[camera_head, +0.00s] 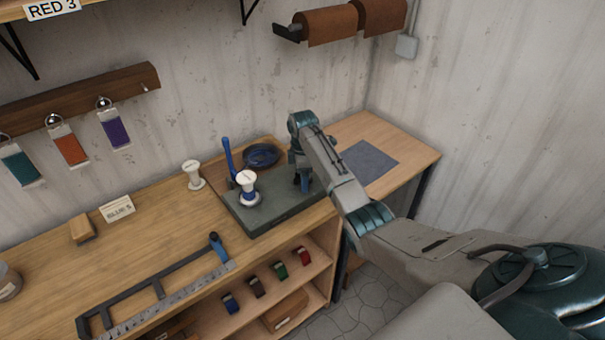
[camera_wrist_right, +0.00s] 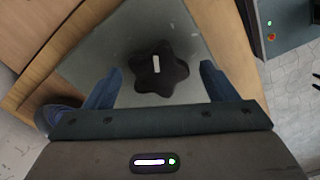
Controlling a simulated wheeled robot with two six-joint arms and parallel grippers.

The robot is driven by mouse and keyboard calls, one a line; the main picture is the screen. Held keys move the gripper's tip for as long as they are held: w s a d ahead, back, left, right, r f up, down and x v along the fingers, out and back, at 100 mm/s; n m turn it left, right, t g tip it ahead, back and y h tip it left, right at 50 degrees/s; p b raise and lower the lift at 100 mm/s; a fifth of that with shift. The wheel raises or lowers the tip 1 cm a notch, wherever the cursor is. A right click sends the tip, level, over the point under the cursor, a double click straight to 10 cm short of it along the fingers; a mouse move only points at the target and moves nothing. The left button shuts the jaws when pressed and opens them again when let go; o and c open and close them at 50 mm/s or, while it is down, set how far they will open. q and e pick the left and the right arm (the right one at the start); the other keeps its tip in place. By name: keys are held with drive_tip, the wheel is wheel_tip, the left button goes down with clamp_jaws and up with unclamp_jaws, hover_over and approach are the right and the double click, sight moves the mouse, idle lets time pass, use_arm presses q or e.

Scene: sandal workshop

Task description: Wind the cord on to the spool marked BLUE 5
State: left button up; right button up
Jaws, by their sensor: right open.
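A white spool (camera_head: 247,178) with some blue on its core stands upright on the grey-green winder base (camera_head: 270,217). A blue upright arm (camera_head: 228,158) rises beside it. A coil of blue cord (camera_head: 262,156) lies behind the spool. A card reading BLUE 5 (camera_head: 118,208) stands on the bench to the left; no marking is readable on the spool. My right gripper (camera_head: 302,182) is over the right end of the base, pointing down. In the right wrist view its open blue fingers (camera_wrist_right: 158,84) are either side of a black star-shaped knob (camera_wrist_right: 174,78), apart from it.
Another white spool (camera_head: 193,174) stands on the bench left of the winder. A wooden block (camera_head: 83,229) and a frame with a ruler and blue handle (camera_head: 160,290) lie further left. A grey mat (camera_head: 368,161) lies at the right. Small coloured items sit on the shelf below.

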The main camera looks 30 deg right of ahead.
drive_tip(key=c, duration=1)
drive_tip(key=shift+r+m, duration=0.1)
drive_tip(key=shift+m, duration=0.2)
